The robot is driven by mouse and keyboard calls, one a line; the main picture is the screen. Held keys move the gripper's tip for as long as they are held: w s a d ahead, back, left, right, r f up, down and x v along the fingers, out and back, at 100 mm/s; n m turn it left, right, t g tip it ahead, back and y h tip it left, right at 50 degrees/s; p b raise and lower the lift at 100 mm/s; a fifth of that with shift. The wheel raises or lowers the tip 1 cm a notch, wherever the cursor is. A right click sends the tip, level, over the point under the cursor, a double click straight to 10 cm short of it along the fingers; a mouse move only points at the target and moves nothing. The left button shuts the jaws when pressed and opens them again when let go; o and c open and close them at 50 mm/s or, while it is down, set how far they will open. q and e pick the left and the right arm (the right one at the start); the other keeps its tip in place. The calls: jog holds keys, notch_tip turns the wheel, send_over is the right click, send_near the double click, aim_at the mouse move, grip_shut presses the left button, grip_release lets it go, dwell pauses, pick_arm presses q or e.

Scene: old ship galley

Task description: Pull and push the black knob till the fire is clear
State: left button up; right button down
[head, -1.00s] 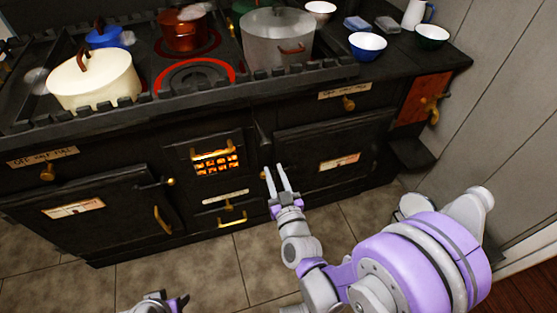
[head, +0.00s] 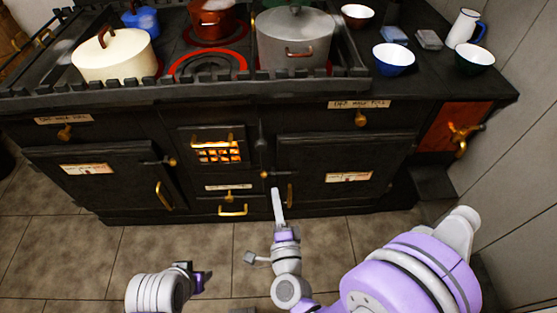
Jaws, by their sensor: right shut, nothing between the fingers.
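The black knob (head: 262,137) juts from the stove front, between the glowing fire grate (head: 219,152) and the right oven door. Orange fire shows behind the bars of the grate. My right gripper (head: 277,190) is shut and empty, with its fingers pointing up toward the stove. Its tips are below the knob in the picture, apart from it. My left gripper (head: 197,279) is low in the view, over the floor left of my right arm; its fingers do not show clearly.
The black stove (head: 90,185) has brass handles and oven doors. A cream pot (head: 115,58), a red pot (head: 212,20) and a grey pot (head: 297,40) stand on top. Bowls and a white jug (head: 463,28) are at the right. Tiled floor (head: 75,255) is clear in front.

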jog(key=w+p, duration=0.2)
jog(key=w, duration=0.1)
send_near(261, 142)
jog(key=w+f, duration=0.2)
jog(key=w, duration=0.3)
jog(key=shift+w+d+r, duration=0.15)
jog(key=shift+w+d, duration=0.2)
jog(key=shift+w, duration=0.15)
jog(key=w, duration=0.7)
jog(key=shift+w+r, duration=0.2)
jog(key=shift+d, duration=0.1)
